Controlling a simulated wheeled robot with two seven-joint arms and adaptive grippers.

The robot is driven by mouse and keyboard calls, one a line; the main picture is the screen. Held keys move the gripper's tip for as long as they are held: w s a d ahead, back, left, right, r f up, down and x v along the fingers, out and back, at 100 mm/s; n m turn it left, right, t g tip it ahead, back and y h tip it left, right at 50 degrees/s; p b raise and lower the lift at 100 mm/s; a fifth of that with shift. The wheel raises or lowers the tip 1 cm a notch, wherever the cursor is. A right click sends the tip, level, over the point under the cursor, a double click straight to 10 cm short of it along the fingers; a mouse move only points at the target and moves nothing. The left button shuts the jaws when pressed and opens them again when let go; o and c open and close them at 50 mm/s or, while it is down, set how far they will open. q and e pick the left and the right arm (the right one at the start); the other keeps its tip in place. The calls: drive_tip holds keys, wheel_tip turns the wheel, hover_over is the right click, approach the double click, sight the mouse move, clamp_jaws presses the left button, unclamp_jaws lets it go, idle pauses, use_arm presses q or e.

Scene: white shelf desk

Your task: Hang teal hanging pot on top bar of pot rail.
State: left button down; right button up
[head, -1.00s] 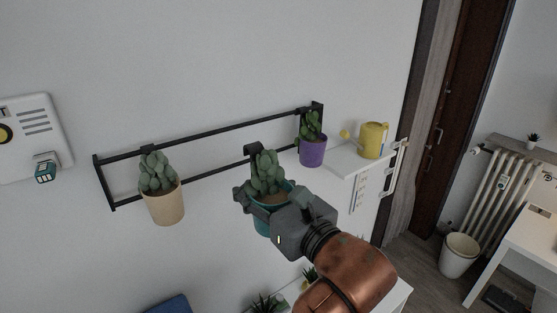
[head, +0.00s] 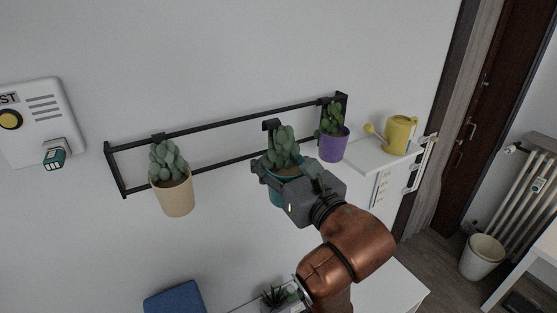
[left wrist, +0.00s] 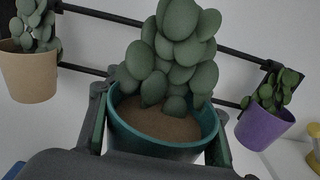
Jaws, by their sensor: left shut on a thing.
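The teal hanging pot (head: 278,196) holds a green succulent and has a dark hook (head: 271,125) behind the plant. My left gripper (head: 283,178) is shut on the pot, with its fingers on either side of the rim. The left wrist view shows the teal pot (left wrist: 160,148) upright between the fingers. The black pot rail (head: 228,124) is on the wall, with a top bar and a lower bar. The hook appears just below the top bar in the picture; I cannot tell the gap in depth. My right gripper is not in view.
A beige pot (head: 174,197) hangs at the rail's left and a purple pot (head: 333,148) at its right end. A yellow watering can (head: 400,135) stands on a white shelf to the right. The top bar between the hanging pots is clear.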

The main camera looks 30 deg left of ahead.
use_arm(q)
drive_tip(key=shift+w+a, duration=0.3)
drive_tip(key=shift+a, duration=0.35)
drive_tip(key=shift+p+x, duration=0.8)
drive_tip(key=shift+x, duration=4.5)
drive_tip(key=shift+f+b, duration=0.9)
drive_tip(key=shift+f, duration=0.4)
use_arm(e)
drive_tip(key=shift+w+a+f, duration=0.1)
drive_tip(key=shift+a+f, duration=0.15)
